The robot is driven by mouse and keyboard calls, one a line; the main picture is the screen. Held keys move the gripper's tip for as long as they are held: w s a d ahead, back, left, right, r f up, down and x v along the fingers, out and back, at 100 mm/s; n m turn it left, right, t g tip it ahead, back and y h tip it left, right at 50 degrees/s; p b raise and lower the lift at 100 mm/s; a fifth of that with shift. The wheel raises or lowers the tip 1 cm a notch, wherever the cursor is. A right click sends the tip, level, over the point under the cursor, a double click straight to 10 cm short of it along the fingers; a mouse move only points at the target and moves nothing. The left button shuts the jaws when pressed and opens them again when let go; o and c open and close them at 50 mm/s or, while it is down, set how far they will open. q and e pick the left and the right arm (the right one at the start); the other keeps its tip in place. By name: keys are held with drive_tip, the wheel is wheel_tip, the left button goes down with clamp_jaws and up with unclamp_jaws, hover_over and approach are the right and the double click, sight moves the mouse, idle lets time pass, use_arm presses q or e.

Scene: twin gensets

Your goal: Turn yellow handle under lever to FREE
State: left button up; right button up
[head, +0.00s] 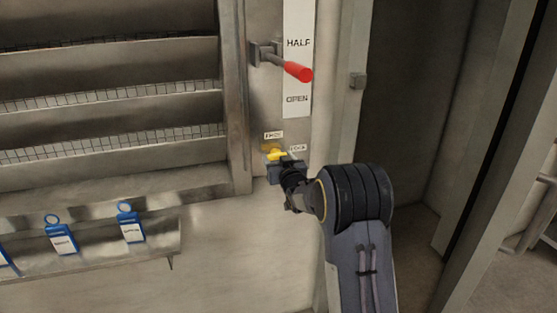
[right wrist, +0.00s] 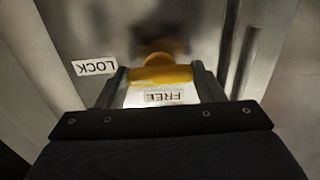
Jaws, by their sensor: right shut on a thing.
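The yellow handle (head: 277,155) is on the panel below the lever, partly hidden by my right gripper (head: 279,162). In the right wrist view, the yellow handle (right wrist: 162,76) lies between the two fingers of my right gripper (right wrist: 162,88), which is shut on it. The FREE label (head: 273,134) is above the handle and the LOCK label (head: 298,148) is to its right in the head view. The FREE label (right wrist: 163,97) and LOCK label (right wrist: 95,67) look upside down in the wrist view. The lever (head: 298,71) has a red grip. My left gripper is not in view.
A white strip (head: 298,25) behind the lever reads HALF and OPEN. Louvred slats (head: 110,95) fill the left. Several blue tags (head: 131,226) hang on a ledge at lower left. A metal frame post (head: 345,100) stands right of the panel.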

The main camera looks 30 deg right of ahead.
drive_tip(key=shift+f+n+b, duration=0.15)
drive_tip(key=shift+n+b, duration=0.35)
drive_tip(key=shift+b, duration=0.3)
drive_tip(key=n+b, duration=0.9)
drive_tip(key=b, duration=0.1)
drive_tip(key=shift+n, duration=0.3)
drive_tip(key=n+b, duration=0.3)
drive_tip(key=n, duration=0.1)
drive_tip(key=shift+b, duration=0.35)
drive_tip(key=shift+n+b, duration=0.9)
drive_tip(key=shift+n, duration=0.8)
drive_tip(key=o, duration=1)
drive_tip(key=shift+s+a, duration=0.1)
